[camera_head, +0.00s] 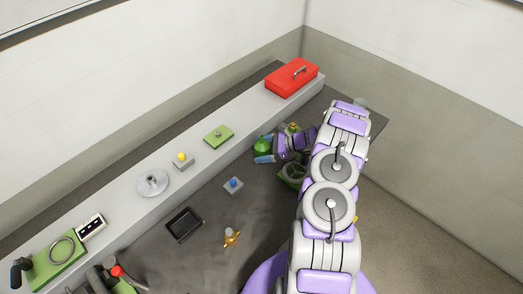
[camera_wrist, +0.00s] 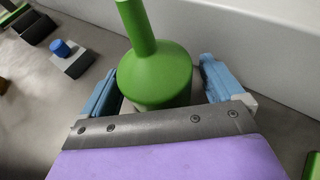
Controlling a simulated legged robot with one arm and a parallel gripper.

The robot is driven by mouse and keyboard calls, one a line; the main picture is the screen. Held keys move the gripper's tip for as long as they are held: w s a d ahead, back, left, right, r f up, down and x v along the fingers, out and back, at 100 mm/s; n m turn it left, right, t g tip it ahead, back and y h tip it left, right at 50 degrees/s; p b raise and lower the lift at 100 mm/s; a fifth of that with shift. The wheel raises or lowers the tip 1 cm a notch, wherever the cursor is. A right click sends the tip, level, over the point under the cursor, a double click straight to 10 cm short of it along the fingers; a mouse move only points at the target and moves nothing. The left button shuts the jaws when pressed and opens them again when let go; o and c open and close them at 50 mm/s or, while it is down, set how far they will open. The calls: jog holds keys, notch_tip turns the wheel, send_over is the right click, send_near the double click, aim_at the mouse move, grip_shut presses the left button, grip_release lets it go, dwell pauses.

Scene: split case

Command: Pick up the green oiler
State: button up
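The green oiler (camera_wrist: 160,75) stands between the two blue fingers of my gripper (camera_wrist: 158,88) in the wrist view. It has a rounded body and a long spout that points up out of the picture. The left finger is close to its body, and a small gap shows at the right finger. The gripper looks open around it, and its base is hidden behind the gripper. In the head view the oiler (camera_head: 262,145) is partly covered by my gripper (camera_head: 266,152), near the raised ledge.
The light ledge (camera_head: 240,115) runs behind the oiler and carries a red toolbox (camera_head: 292,77) and a green plate (camera_head: 218,135). A grey block with a blue button (camera_head: 233,185), a black tray (camera_head: 184,225) and a brass part (camera_head: 231,238) lie on the dark table.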

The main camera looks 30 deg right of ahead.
aim_at(263, 142)
jog(key=shift+d, duration=0.45)
jog(key=c, duration=0.3)
jog(key=shift+a, duration=0.8)
jog(key=c, duration=0.7)
jog(key=shift+c, duration=0.7)
jog(key=shift+d, duration=0.6)
jog(key=shift+a+r, duration=0.35)
jog(key=shift+r, duration=0.25)
jog(key=shift+a+r, duration=0.1)
jog(key=shift+r, duration=0.55)
jog(key=shift+d+r+p, duration=0.2)
jog(key=shift+r, duration=0.6)
jog(key=shift+d+r+p, duration=0.15)
jog(key=shift+r+p, duration=0.05)
jog(key=shift+r, duration=0.55)
jog(key=shift+a+r, duration=0.15)
jog(key=shift+r, duration=0.65)
jog(key=shift+a+r, duration=0.1)
jog(key=shift+r, duration=0.7)
jog(key=shift+d+r, duration=0.15)
jog(key=shift+r, duration=0.35)
